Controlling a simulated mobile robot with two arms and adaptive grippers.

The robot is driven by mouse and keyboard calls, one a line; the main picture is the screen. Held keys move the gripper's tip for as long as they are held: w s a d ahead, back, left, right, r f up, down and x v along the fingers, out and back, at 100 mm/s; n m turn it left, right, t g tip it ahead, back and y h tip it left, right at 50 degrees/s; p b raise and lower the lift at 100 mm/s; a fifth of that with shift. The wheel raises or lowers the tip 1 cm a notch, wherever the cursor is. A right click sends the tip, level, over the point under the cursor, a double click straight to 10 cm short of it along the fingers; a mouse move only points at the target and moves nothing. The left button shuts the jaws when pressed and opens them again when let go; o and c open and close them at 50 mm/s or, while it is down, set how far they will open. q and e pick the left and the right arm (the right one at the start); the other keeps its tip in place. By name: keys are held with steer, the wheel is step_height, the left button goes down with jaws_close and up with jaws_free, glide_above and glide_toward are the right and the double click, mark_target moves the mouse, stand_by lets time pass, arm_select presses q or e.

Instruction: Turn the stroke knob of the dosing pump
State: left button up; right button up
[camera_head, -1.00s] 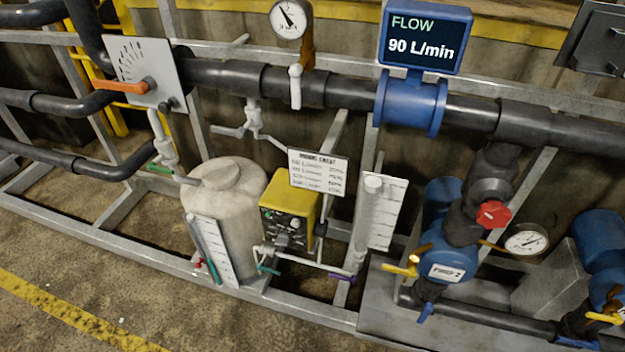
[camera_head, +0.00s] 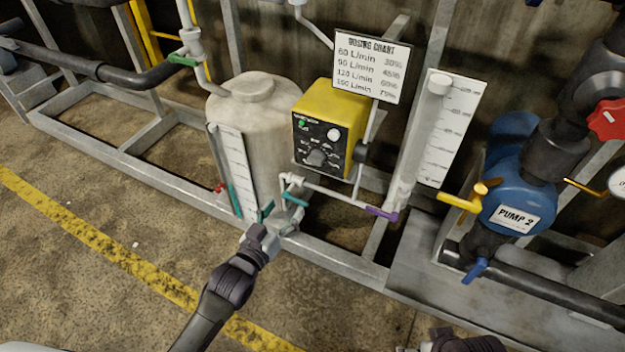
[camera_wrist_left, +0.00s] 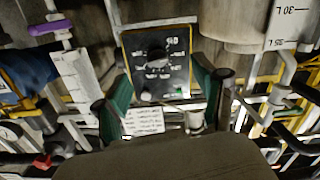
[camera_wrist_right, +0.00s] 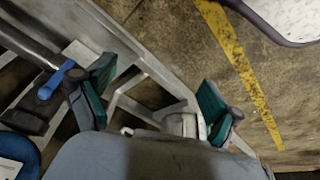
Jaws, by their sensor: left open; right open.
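The dosing pump (camera_head: 330,125) is a yellow box with a black front panel, mounted beside a pale tank. Its stroke knob (camera_head: 316,157) is a dark round knob low on the panel, with scale marks around it. In the left wrist view the panel appears upside down, with the knob (camera_wrist_left: 157,53) between and beyond my fingertips. My left gripper (camera_head: 281,206) is open and empty, below and in front of the pump, apart from the knob. My right gripper (camera_wrist_right: 157,92) is open and empty over the frame and floor; only part of its arm shows at the head view's bottom edge.
A white pipe (camera_head: 335,193) with a purple-handled valve (camera_head: 381,213) runs below the pump. The pale tank (camera_head: 262,130) with a level scale stands left. A dosing chart (camera_head: 368,66) hangs above right. Pump 2 (camera_head: 515,190) stands further right. The floor in front is open.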

mark_target(313, 164)
arm_select(q)
steer(key=shift+t+h, duration=0.3)
steer(key=b+x, duration=0.1)
steer(key=x, duration=0.2)
steer(key=r+b+x, duration=0.1)
steer(key=x, duration=0.3)
steer(key=r+b+x, duration=0.1)
steer(key=x, duration=0.3)
steer(key=shift+d+r, duration=0.25)
steer(key=shift+d, duration=0.05)
steer(key=x, duration=0.2)
steer(key=shift+w+d, duration=0.1)
steer(key=shift+w, duration=0.2)
steer(key=shift+w+d, duration=0.1)
steer(key=shift+w, duration=0.15)
arm_select(e)
steer(key=w+r+t, duration=0.1)
steer(key=w+a+r+t, duration=0.1)
steer(key=w, duration=0.1)
steer(key=shift+w+t+y, duration=0.25)
steer(key=shift+t+y, duration=0.05)
